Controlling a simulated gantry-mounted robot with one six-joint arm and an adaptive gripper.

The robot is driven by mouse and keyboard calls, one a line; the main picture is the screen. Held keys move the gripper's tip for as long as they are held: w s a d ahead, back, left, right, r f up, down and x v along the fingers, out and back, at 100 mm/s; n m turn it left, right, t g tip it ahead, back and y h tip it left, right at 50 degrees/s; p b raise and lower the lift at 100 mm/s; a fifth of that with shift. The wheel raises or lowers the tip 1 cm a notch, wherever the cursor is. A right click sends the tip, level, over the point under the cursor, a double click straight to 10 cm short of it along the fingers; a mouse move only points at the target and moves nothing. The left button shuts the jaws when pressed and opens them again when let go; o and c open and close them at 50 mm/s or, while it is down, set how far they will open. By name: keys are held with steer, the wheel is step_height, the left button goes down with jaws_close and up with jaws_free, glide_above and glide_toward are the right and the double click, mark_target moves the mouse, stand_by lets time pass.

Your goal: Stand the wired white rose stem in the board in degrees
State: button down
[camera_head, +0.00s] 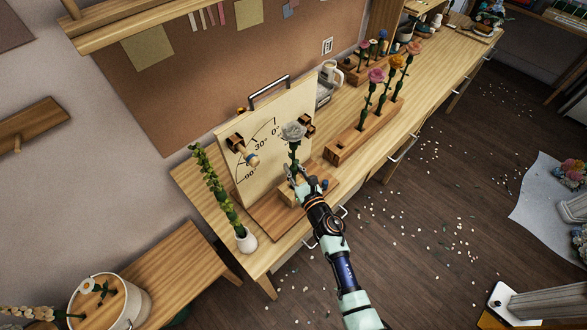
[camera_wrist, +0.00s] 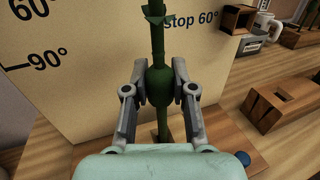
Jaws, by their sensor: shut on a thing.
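The white rose (camera_head: 293,131) stands nearly upright in front of the degree board (camera_head: 243,124), its green stem running down into my gripper (camera_head: 297,174). In the wrist view my gripper (camera_wrist: 159,75) is shut on the green stem (camera_wrist: 158,45) at its thick bulb. The stem's lower end passes down between the fingers toward the wooden base (camera_head: 262,217); whether it sits in a hole there I cannot tell. The board carries degree marks such as 0°, 30° and 90°, and "stop 60°" shows in the wrist view.
A wooden rack (camera_head: 362,132) with pink and orange roses stands to the right. A white vase (camera_head: 246,240) with a tall leafy stem stands left of the board. Wooden blocks (camera_head: 308,124) jut from the board's face. A blue knob (camera_wrist: 243,158) is at the base's right.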

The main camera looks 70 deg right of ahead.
steer(key=shift+f+b, duration=0.95)
steer(key=shift+f, duration=0.05)
stand_by(0.6)
steer(key=c, duration=0.9)
jaws_free()
steer(key=shift+o, duration=0.3)
steer(key=o, duration=0.6)
steer(key=shift+a, duration=0.1)
